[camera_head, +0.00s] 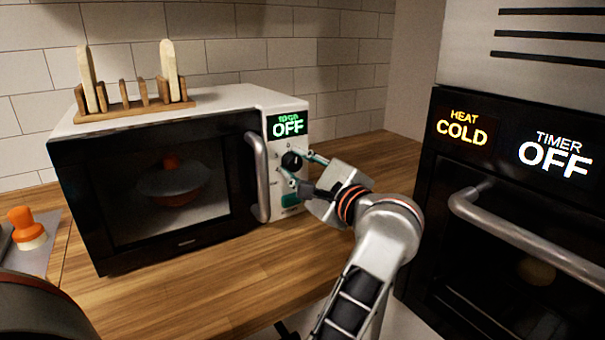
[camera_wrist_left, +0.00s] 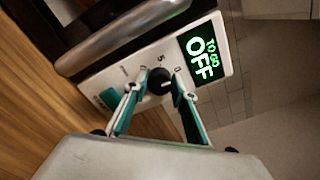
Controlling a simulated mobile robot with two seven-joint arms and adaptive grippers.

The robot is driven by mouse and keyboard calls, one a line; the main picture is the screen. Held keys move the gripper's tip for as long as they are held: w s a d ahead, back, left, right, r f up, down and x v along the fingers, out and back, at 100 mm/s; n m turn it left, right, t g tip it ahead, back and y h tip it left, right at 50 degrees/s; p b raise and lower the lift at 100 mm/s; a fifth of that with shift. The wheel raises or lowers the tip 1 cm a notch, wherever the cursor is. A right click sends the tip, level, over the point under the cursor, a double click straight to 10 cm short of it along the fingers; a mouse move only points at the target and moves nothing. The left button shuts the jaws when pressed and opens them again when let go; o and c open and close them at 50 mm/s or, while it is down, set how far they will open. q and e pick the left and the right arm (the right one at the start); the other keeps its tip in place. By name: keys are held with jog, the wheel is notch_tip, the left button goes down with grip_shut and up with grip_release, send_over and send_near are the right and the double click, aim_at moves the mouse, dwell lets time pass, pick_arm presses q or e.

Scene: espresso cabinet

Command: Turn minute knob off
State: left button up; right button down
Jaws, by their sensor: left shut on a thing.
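The minute knob (camera_head: 291,160) is a round black knob on the white control panel of the microwave. It also shows in the left wrist view (camera_wrist_left: 159,81), with a white mark and a few dial labels around it. The green display (camera_head: 287,125) above it reads OFF, with smaller letters over that. My left gripper (camera_head: 299,170) is at the panel with one finger on each side of the knob, shut on it. In the wrist view its teal fingers (camera_wrist_left: 157,86) flank the knob. My right gripper is in neither view.
The microwave (camera_head: 90,150) has a closed dark door and a vertical handle (camera_head: 257,175) left of the knob. A wooden rack (camera_head: 135,105) stands on top. A black oven (camera_head: 500,210) stands at right. The wooden counter (camera_head: 200,290) in front is mostly clear.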

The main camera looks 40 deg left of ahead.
aim_at(286, 112)
pick_arm(q)
jog(key=shift+n+b, duration=0.4)
jog(key=shift+n, duration=0.2)
jog(key=o, duration=1.1)
jog(key=shift+a, duration=0.1)
notch_tip(286, 112, up, 10)
jog(key=shift+r, duration=0.1)
